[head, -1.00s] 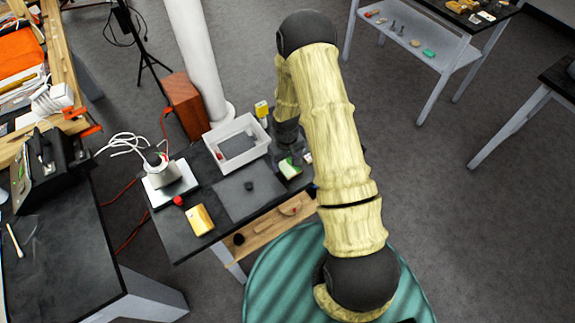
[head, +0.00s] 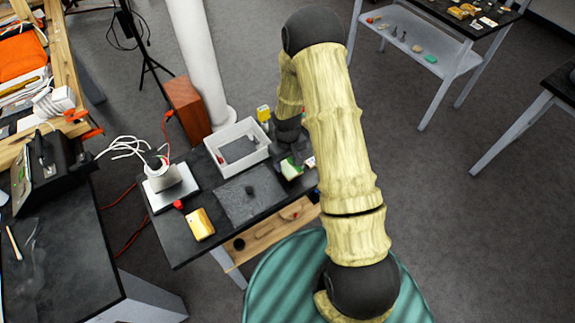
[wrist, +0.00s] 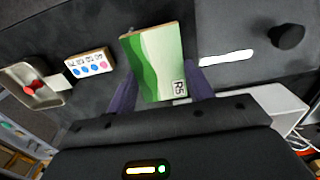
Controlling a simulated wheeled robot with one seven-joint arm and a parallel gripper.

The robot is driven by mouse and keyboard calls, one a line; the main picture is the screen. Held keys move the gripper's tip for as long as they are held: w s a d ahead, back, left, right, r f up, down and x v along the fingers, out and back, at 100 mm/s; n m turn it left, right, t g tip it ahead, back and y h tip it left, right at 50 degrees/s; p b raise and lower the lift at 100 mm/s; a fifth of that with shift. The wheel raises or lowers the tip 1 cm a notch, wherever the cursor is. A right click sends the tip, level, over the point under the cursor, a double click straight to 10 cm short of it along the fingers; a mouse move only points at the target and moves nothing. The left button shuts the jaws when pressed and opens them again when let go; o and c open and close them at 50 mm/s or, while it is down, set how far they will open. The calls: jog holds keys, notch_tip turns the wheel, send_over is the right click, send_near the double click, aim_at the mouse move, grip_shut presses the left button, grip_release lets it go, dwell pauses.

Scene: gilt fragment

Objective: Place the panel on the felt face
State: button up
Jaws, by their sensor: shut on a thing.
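The panel (wrist: 158,62) is a thin rectangle painted in green and white bands, marked "R5", in the wrist view. My gripper (wrist: 158,82) is shut on it, with one purple finger at each side edge. In the head view the panel (head: 290,168) shows beneath my wrist, over the right part of the dark table; any gap below it is unclear. A flat dark grey square (head: 238,208) with a black knob (head: 249,189) lies left of it. It may be the felt face, but I cannot tell.
A white open tray (head: 212,153) stands behind the grey square. A silver device (head: 172,190), red knob (head: 178,204) and yellow block (head: 199,224) sit to the left. The wrist view shows a dotted card (wrist: 90,65) and a shallow dish (wrist: 30,85).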

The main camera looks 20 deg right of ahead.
aim_at(288, 164)
notch_tip(288, 164, up, 8)
jog(key=shift+f+b, duration=0.2)
jog(key=shift+b, duration=0.6)
jog(key=shift+f, duration=0.1)
